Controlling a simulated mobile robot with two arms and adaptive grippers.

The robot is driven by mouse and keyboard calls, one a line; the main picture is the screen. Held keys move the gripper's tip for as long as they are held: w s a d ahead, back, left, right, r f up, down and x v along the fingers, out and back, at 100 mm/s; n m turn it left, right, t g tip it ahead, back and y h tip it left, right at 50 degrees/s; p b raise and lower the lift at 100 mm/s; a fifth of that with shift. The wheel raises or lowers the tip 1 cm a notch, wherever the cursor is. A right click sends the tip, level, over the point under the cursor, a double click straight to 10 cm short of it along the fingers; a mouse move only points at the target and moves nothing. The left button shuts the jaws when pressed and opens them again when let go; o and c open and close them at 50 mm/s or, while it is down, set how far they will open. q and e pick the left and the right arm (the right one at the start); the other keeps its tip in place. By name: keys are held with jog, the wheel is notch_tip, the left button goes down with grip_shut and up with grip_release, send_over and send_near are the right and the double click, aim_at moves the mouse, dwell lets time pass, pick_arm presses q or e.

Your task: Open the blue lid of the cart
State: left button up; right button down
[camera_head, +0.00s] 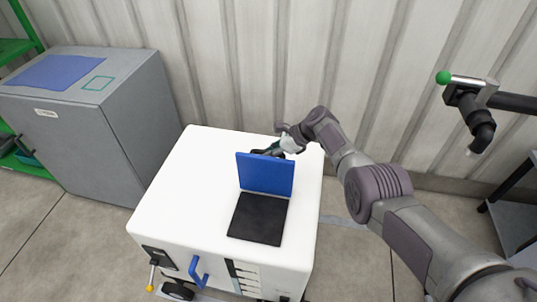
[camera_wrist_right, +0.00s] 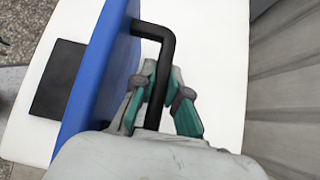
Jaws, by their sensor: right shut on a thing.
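The white cart (camera_head: 195,180) stands in the middle of the head view. Its blue lid (camera_head: 265,174) stands about upright at the back edge of a dark square opening (camera_head: 258,219) in the cart top. In the right wrist view the lid (camera_wrist_right: 100,75) shows edge-on, with a black bent handle (camera_wrist_right: 168,48) on its far face. My right gripper (camera_head: 270,151) is behind the lid, largely hidden by it in the head view. Its green-padded fingers (camera_wrist_right: 168,95) are shut around the handle in the wrist view. My left gripper is not in view.
A grey cabinet (camera_head: 125,95) with a blue top panel stands left of the cart. A corrugated wall (camera_head: 250,60) is close behind. A dark pipe fitting with a green knob (camera_head: 443,77) is at right. A blue handle (camera_head: 198,271) is on the cart's front.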

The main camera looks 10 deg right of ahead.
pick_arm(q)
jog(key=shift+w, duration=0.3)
pick_arm(e)
jog(key=shift+d, duration=0.1)
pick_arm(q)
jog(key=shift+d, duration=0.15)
pick_arm(e)
jog(key=c, duration=1.2)
grip_release()
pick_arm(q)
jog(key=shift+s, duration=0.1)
pick_arm(e)
jog(key=v, duration=1.2)
jog(key=shift+f, duration=0.1)
